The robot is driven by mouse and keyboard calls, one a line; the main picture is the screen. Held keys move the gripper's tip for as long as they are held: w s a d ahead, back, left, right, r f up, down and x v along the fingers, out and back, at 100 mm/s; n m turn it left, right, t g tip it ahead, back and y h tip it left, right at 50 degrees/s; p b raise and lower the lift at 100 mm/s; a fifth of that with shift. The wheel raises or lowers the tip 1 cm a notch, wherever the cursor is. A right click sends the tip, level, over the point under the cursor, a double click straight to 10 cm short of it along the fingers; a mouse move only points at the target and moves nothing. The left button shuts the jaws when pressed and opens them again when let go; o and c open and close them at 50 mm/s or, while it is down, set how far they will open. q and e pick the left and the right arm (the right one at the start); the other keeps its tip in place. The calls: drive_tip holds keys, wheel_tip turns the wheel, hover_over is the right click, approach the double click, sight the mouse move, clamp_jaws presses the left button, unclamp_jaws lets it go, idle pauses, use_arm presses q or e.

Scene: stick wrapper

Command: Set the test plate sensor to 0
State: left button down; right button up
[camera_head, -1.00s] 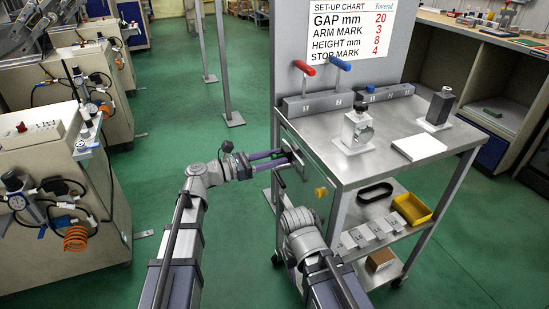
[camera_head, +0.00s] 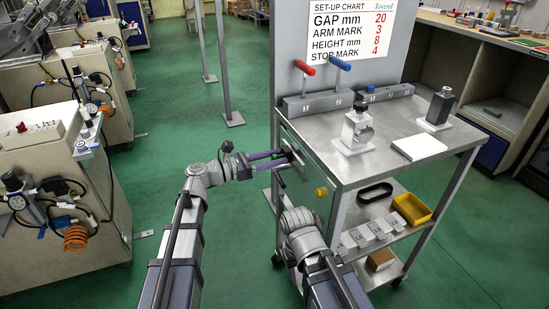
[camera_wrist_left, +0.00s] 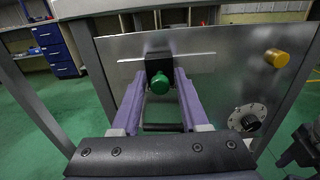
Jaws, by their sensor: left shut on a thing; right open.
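My left gripper (camera_head: 284,160) is at the upright metal panel on the cart's left side. The slider sits in a horizontal slot (camera_wrist_left: 200,60). I cannot tell which part is the test plate sensor.
A yellow knob (camera_head: 321,192) sticks out of the panel. On the cart top stand red (camera_head: 305,68) and blue (camera_head: 340,65) levers, a silver block (camera_head: 357,132), a dark block (camera_head: 438,106) and a white plate (camera_head: 419,146). A set-up chart (camera_head: 349,30) is behind. A yellow bin (camera_head: 412,208) is below.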

use_arm(q)
drive_tip(key=shift+w+a, duration=0.3)
drive_tip(key=shift+w, duration=0.3)
drive_tip(key=shift+w+a, duration=0.25)
drive_tip(key=shift+w, duration=0.3)
drive_tip(key=c, duration=0.7)
unclamp_jaws()
drive_tip(key=shift+a, duration=0.1)
drive_tip(key=v, duration=0.7)
drive_tip(key=shift+s+a, duration=0.15)
drive_tip(key=shift+a, duration=0.1)
